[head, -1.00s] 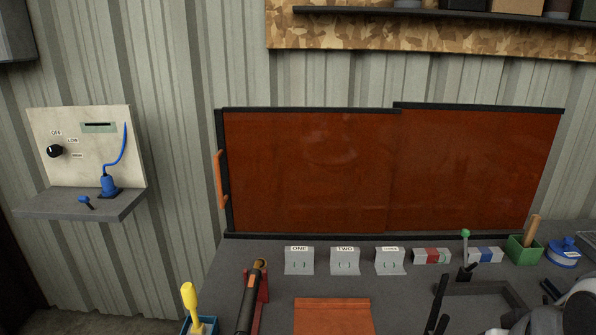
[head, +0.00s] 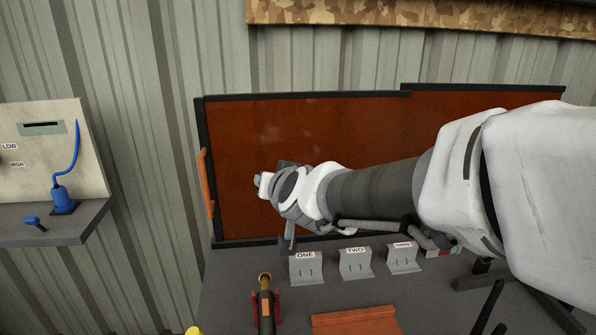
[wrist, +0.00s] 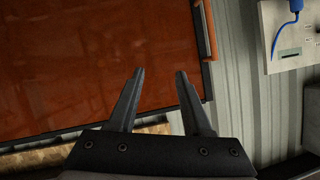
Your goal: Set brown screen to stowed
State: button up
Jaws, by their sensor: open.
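The brown screen (head: 330,130) stands upright along the back of the bench as two glossy panels in a dark frame, the left one overlapping the right. An orange handle (head: 206,182) is on its left edge. In the wrist view, the screen (wrist: 90,50) fills the upper left and its handle (wrist: 205,30) is at the top right. My gripper (wrist: 160,73) is open and empty, its fingers apart in front of the screen near the handle's edge. In the head view my arm reaches from the right and hides much of the screen's lower middle and right.
Stands labelled ONE (head: 306,268), TWO (head: 356,263) and a third (head: 403,258) line the bench below my arm. A black cylinder on a red cradle (head: 266,305) and an orange-brown plate (head: 355,320) lie in front. A control panel (head: 45,150) with a shelf is at left.

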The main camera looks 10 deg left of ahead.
jog(key=a+f+t+h, duration=0.1)
jog(key=a+f+t, duration=0.3)
jog(key=a, duration=0.8)
jog(key=m+t+h+b, duration=0.1)
jog(key=t+h, duration=0.1)
jog(key=h, duration=0.1)
send_near(204, 187)
jog(key=w, duration=0.3)
jog(key=w+a, duration=0.1)
jog(key=w, duration=0.6)
jog(key=shift+w+a+f, duration=0.15)
jog(key=shift+w, duration=0.2)
grip_shut()
